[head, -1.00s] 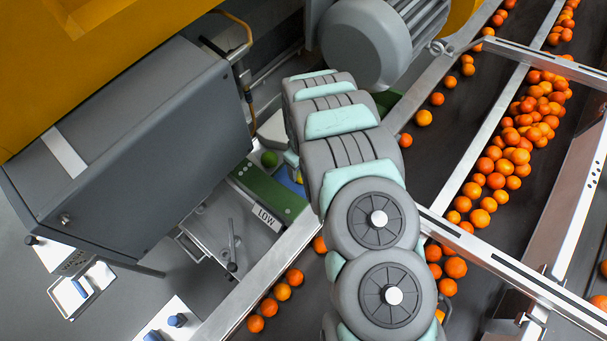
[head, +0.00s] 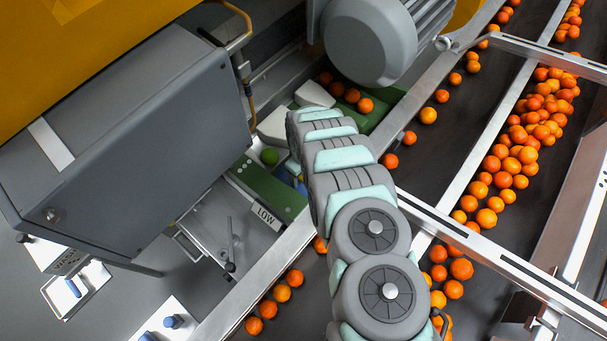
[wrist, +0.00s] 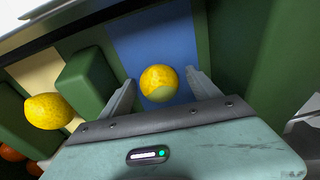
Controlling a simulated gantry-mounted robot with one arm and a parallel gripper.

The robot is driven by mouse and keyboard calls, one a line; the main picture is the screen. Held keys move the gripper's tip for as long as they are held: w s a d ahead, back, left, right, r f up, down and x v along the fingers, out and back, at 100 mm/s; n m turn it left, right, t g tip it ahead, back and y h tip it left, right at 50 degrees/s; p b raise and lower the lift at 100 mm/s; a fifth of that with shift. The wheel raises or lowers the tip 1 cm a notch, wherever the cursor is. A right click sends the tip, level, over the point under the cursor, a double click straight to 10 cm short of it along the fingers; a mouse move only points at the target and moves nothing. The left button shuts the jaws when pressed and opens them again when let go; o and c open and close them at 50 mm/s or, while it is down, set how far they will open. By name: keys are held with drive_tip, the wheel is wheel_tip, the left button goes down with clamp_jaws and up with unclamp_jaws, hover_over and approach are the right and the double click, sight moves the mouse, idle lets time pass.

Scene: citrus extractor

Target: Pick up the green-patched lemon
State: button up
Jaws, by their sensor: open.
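The green-patched lemon (wrist: 160,83) shows in the wrist view, yellow with a dull green patch on its lower side. It rests over a blue surface (wrist: 152,42) between green walls. My gripper (wrist: 160,78) is open, with one finger on each side of the lemon. In the head view my arm hides my gripper and this lemon.
A second yellow lemon (wrist: 48,111) lies left of a green block (wrist: 87,80). Oranges lie in a green channel (head: 378,118) beyond my arm. A metal rail (head: 450,80) borders the dark belt.

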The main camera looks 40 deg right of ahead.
drive_tip(key=c, duration=1.5)
